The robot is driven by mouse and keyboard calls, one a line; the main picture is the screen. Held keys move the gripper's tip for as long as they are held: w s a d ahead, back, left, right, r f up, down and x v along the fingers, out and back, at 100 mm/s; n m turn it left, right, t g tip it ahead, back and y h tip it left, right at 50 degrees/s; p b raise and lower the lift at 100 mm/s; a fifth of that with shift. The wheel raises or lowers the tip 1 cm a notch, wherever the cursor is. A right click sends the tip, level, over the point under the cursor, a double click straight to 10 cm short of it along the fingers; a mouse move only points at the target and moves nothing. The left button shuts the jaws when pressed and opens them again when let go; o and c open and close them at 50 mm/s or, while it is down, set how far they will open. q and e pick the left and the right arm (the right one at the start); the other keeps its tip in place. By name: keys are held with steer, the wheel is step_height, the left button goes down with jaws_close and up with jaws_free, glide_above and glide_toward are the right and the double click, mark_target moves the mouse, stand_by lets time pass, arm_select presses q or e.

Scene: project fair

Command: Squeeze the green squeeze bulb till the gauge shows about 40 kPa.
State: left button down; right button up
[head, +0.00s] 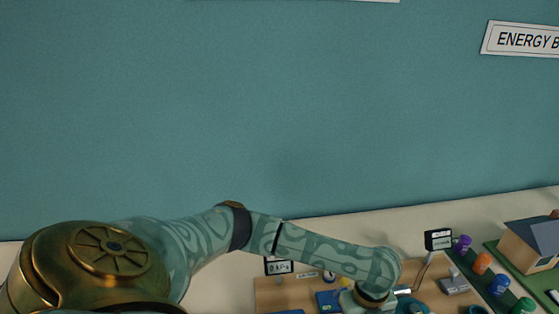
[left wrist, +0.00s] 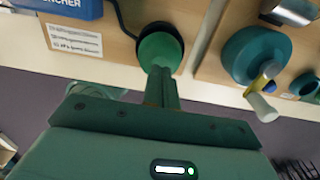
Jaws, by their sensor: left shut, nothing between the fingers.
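The green squeeze bulb (left wrist: 158,48) sits in a dark round base on the wooden board in the left wrist view. My left gripper (left wrist: 161,72) is shut and empty, its fingertips at the near side of the bulb and overlapping its edge in the picture. I cannot tell whether they touch it. The gauge (head: 279,267) stands at the back left of the board in the head view and seems to read 0 kPa. The bulb cannot be made out in the head view, where my left arm covers part of the board. My right gripper is not in view.
A blue box (left wrist: 72,8) and a printed label (left wrist: 74,40) lie left of the bulb. A teal wheel with a crank handle (left wrist: 250,55) stands to the right.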

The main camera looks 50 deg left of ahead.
arm_select(q)
steer(key=shift+f, duration=0.15)
steer(key=shift+f+b, duration=0.55)
steer(key=shift+f, duration=1)
steer(key=shift+r, duration=0.15)
step_height(320, 180, up, 3)
steer(key=p, duration=0.5)
steer(key=shift+r, duration=0.1)
